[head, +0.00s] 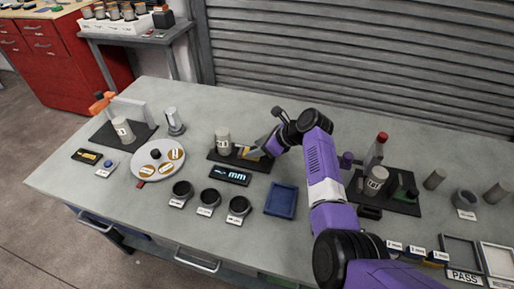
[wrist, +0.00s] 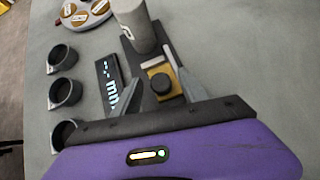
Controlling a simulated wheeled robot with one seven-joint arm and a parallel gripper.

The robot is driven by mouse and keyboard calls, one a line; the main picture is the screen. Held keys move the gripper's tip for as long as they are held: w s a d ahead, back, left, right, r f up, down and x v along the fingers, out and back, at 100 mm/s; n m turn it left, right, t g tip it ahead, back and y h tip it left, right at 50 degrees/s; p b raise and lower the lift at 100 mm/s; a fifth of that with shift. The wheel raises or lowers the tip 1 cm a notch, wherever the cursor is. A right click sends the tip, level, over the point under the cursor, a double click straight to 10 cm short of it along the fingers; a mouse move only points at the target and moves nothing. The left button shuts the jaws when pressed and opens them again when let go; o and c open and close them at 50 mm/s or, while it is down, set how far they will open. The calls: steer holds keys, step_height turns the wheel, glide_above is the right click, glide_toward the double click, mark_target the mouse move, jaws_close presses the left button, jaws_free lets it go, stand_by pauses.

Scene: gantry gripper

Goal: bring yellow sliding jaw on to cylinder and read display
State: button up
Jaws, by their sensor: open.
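The grey cylinder (head: 222,143) stands upright on a dark base plate; it is at the top of the wrist view (wrist: 136,22). The yellow sliding jaw (wrist: 151,72), with a black knob (wrist: 161,84), lies on the same base beside the cylinder; it also shows in the head view (head: 251,154). My gripper (wrist: 150,62) is open, its fingers on either side of the jaw and knob. Whether they touch it I cannot tell. The display (head: 230,176) lies in front of the base and is lit, with "mm" legible; its digits are too small to read.
Three dark round cups (head: 208,198) and a blue tray (head: 281,199) lie in front. A white round plate (head: 143,171) is at left. Another dark fixture (head: 400,203) with a cylinder and a red-capped bottle (head: 376,150) stands right of my arm.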

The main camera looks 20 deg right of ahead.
steer(key=shift+c, duration=0.2)
jaws_close()
stand_by(1.2)
